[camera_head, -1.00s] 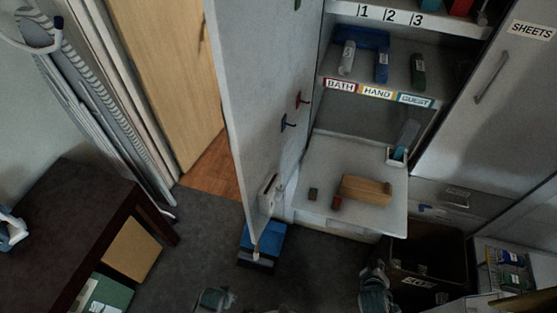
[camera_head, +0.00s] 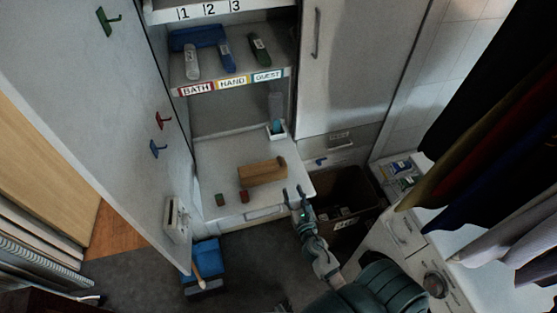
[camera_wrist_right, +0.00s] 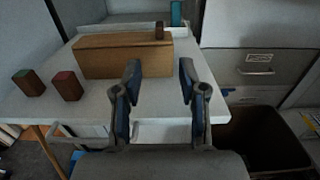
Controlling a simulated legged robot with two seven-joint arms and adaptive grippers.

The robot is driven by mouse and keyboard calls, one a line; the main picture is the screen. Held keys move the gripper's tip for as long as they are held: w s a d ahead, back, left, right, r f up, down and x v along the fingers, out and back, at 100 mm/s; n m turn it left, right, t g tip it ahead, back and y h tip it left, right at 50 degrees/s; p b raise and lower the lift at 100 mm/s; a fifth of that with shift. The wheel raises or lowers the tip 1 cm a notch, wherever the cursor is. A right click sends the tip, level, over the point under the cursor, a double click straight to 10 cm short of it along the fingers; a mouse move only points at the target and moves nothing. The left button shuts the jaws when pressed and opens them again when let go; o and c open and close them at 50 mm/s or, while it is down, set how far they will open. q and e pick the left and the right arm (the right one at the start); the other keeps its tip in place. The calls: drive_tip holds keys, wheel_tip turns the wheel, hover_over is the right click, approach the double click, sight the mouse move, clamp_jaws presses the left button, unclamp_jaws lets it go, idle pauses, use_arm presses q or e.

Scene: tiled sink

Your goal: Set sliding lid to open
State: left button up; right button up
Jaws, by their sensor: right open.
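A long wooden box (camera_head: 262,172) lies on the white pull-out shelf (camera_head: 215,158) of the open cabinet; it also shows in the right wrist view (camera_wrist_right: 115,57). A small dark brown knob (camera_wrist_right: 159,31) stands at the right end of its top. Whether its lid is slid open is not clear from here. A green block (camera_head: 220,200) and a red block (camera_head: 244,196) sit in front of the box. My right gripper (camera_head: 293,190) is open and empty at the shelf's front right corner, short of the box. My left gripper is out of view.
The cabinet door (camera_head: 110,120) stands open on the left. A dark bin (camera_head: 352,190) is right of the shelf, below a drawer (camera_head: 340,143). Hanging clothes (camera_head: 490,110) and a white machine (camera_head: 465,265) fill the right. A blue dustpan (camera_head: 203,262) is on the floor.

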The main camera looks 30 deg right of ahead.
sight(281, 165)
drive_tip(key=p+x, duration=0.1)
drive_tip(key=x, duration=1.3)
drive_tip(key=shift+w, duration=0.2)
drive_tip(key=shift+w+d, duration=0.15)
drive_tip(key=shift+w, duration=0.4)
drive_tip(key=shift+d, duration=0.15)
clamp_jaws()
